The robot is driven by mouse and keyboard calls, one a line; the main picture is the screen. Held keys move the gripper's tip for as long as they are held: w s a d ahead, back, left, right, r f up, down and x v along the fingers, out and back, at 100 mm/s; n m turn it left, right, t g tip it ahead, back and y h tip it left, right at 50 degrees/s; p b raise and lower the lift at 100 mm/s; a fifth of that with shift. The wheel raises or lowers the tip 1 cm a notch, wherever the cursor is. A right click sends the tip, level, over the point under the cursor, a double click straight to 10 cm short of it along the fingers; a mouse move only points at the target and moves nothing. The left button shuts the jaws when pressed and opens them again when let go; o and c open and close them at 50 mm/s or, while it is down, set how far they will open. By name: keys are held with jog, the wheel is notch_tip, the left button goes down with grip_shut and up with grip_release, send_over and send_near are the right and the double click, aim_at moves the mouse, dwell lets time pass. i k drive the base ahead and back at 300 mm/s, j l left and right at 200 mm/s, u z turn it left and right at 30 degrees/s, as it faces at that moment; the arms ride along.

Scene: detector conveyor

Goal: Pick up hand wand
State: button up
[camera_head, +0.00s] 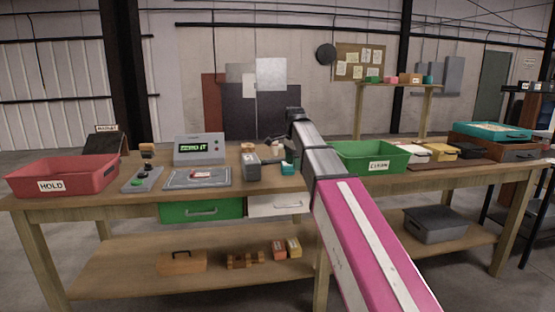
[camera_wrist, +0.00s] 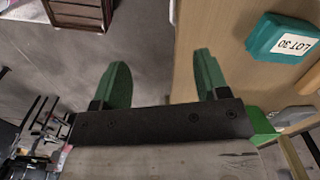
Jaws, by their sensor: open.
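I cannot clearly make out the hand wand in either view. Small items lie on the workbench (camera_head: 330,198) in the head view, too small to tell apart, and my arm covers part of the bench top. In the wrist view, my gripper (camera_wrist: 160,72) has its two green fingers wide apart with nothing between them. One finger is over the floor and the other over the bench edge. A teal box (camera_wrist: 284,38) marked LOT 30 lies beyond the right finger, apart from it.
A red HOLD bin (camera_head: 62,178) stands at the bench's left end. A grey display unit (camera_head: 200,149) and a flat plate (camera_head: 184,182) are left of my arm. A green bin (camera_head: 368,158) stands right of it. A dark cabinet (camera_wrist: 78,8) shows in the wrist view.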

aim_at(276, 161)
jog(key=i, duration=1.15)
